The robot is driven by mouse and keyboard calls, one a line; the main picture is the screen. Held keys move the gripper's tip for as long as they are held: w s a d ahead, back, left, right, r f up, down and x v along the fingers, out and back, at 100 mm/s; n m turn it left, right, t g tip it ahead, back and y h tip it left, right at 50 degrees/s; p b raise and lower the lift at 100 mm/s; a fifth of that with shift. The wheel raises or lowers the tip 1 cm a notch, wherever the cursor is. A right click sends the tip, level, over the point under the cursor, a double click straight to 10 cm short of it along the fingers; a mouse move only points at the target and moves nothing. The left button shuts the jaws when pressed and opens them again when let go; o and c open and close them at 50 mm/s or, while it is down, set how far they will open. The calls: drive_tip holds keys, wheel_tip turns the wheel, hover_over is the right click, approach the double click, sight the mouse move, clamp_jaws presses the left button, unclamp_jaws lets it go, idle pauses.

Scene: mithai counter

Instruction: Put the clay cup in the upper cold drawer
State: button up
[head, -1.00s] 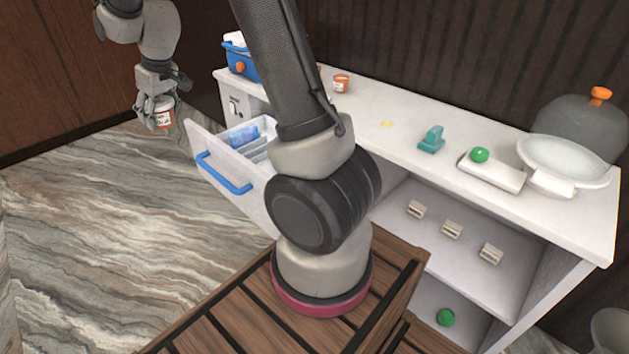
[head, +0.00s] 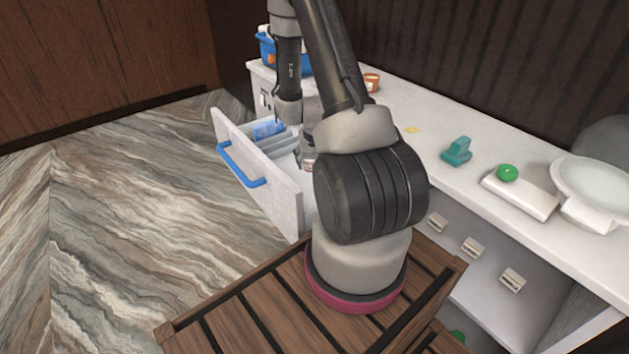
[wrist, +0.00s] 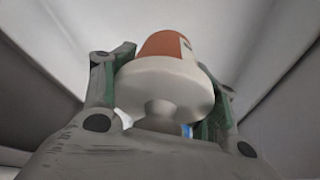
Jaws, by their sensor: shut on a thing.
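The clay cup (wrist: 168,45), terracotta with a pale rounded end, is between the fingers of my gripper (wrist: 172,80) in the wrist view. The gripper is shut on it. Pale walls slope up on both sides of the cup in that view. In the head view my arm hides most of the gripper and cup, which are at the open upper drawer. The drawer (head: 283,196) is white with a blue handle (head: 240,166) and is pulled out. Whether the cup touches the drawer floor cannot be told.
A blue packet (head: 268,129) and grey dividers are at the drawer's far end. On the white counter (head: 440,190) are another terracotta cup (head: 371,82), a teal object (head: 457,150), a scale with a green ball (head: 507,173) and a white bowl (head: 597,182). A blue cooler (head: 268,50) stands at the back.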

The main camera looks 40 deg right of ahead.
sight(309, 181)
wheel_tip(309, 181, down, 8)
drive_tip(key=shift+r, duration=0.1)
idle(0.4)
drive_tip(key=o, duration=1.1)
drive_tip(key=shift+o, duration=0.2)
